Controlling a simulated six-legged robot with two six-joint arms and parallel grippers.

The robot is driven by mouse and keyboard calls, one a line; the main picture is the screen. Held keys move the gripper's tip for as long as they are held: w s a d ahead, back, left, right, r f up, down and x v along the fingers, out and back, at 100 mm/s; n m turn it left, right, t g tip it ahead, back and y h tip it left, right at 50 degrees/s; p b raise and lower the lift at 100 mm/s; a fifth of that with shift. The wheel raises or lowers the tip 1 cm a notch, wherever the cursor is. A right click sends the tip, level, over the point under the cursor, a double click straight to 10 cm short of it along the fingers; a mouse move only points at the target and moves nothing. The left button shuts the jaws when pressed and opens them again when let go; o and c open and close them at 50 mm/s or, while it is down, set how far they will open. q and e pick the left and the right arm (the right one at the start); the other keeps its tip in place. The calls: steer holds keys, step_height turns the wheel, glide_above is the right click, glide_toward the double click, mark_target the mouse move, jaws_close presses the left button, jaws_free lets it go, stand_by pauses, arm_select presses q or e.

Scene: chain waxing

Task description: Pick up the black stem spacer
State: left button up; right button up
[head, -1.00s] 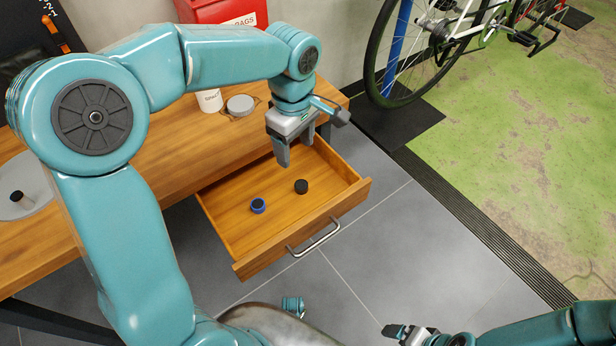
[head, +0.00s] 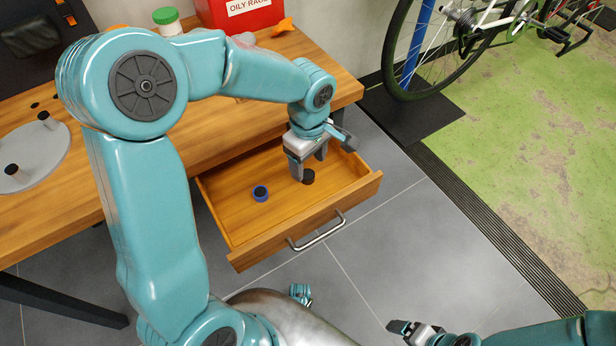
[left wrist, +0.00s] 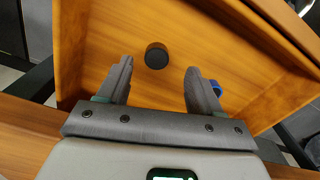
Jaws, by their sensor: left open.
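The black stem spacer (head: 308,178) is a small dark cylinder standing on the floor of the open wooden drawer (head: 240,222). My left gripper (head: 309,168) is open, with its fingers pointing down close to the spacer and partly covering it in the head view. In the left wrist view the spacer (left wrist: 157,55) lies between the lines of the two open fingers (left wrist: 158,68), just beyond their tips and not gripped. My right gripper (head: 403,328) is at the bottom of the head view; its jaw opening is unclear.
A blue ring-shaped spacer (head: 260,193) stands in the drawer left of the black one; it also shows by the right finger in the left wrist view (left wrist: 215,87). The drawer front (head: 300,235) and walls bound the room. The wooden workbench (head: 60,200) is behind.

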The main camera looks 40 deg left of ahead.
mark_target(309, 176)
arm_select(q)
steer(key=f+b, duration=0.2)
steer(key=f, duration=0.3)
steer(key=shift+w+f, duration=0.1)
steer(key=shift+w, duration=0.1)
steer(key=shift+c, duration=0.6)
steer(key=c, duration=1)
